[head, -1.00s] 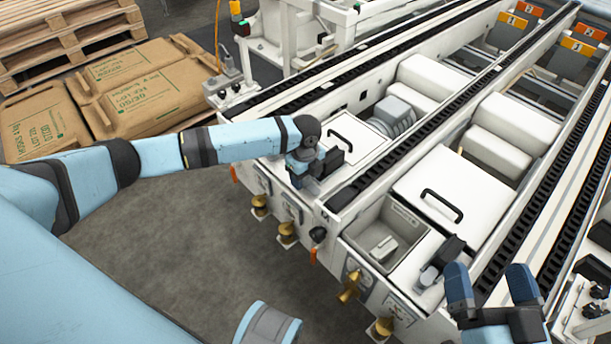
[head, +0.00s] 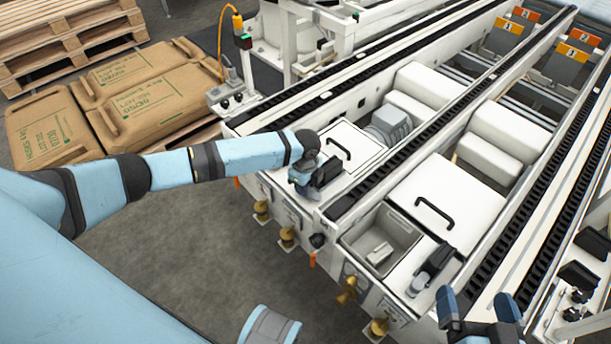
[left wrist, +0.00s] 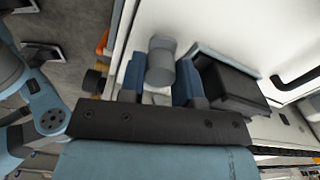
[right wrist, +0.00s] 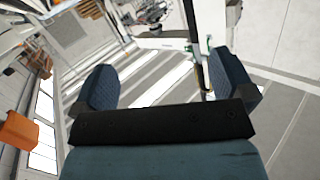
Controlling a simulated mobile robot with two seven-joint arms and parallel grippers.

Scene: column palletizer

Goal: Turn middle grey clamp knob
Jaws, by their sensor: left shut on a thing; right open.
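The grey clamp knob (left wrist: 161,52) is a short grey cylinder seen in the left wrist view. It stands between the blue fingers of my left gripper (left wrist: 160,82), which is shut on it. A black clamp block (left wrist: 230,82) sits right beside it. In the head view, my left gripper (head: 303,188) is at the front corner of the white machine, and my wrist hides the knob there. A similar grey knob with a black clamp (head: 437,258) stands farther right. My right gripper (head: 477,308) is open and empty at the lower right; it also shows in the right wrist view (right wrist: 160,85).
White lids with black handles (head: 435,210) cover the machine's bays. Black conveyor chains (head: 415,145) run along its rails. Brass knobs (head: 347,290) stick out of the front panel. Brown sacks (head: 135,98) lie at the left. The grey floor (head: 170,240) in front is clear.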

